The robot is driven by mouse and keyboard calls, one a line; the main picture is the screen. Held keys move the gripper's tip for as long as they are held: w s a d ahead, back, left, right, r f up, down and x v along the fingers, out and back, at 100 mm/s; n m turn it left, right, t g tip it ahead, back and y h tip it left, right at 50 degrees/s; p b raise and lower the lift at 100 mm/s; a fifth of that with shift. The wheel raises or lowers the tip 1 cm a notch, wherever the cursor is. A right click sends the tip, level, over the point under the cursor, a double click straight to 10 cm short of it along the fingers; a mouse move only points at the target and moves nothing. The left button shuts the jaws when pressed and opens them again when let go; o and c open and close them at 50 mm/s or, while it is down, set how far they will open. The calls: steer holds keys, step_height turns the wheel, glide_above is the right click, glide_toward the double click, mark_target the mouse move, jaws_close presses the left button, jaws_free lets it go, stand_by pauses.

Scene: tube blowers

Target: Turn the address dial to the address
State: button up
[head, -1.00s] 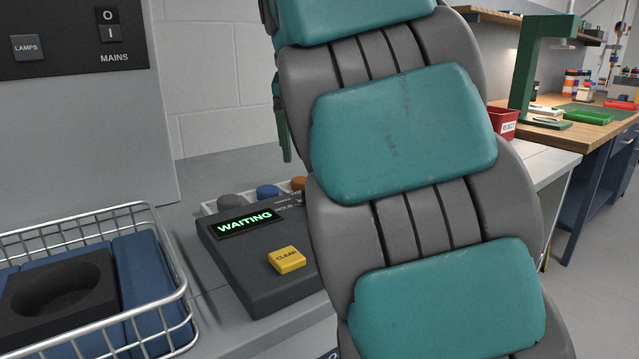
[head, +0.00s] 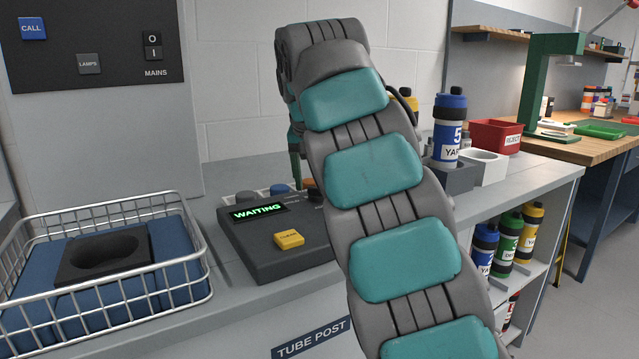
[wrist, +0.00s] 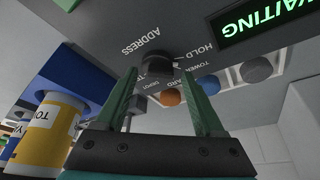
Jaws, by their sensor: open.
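The address dial (wrist: 157,63) is a dark round knob in the wrist view, beside the printed words ADDRESS, HOLD, TOWER and DEPOT. My gripper (wrist: 160,77) is open, with its two green fingers on either side of the knob in the picture. I cannot tell whether they touch it. The dial's pointer direction is not clear. In the head view the dial is mostly hidden behind my arm, and one green finger (head: 294,150) shows above the control box (head: 285,257). The box's display (head: 258,210) reads WAITING in green.
A yellow CLEAR button (head: 289,239) is on the box. Grey, blue and orange round pieces sit behind it. A wire basket (head: 190,235) with a dark holder stands left. A blue canister (head: 453,127) marked 5 YARD stands in a grey block at right, near the red REJECT bin (head: 495,135).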

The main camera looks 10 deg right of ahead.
jaws_close()
stand_by(0.7)
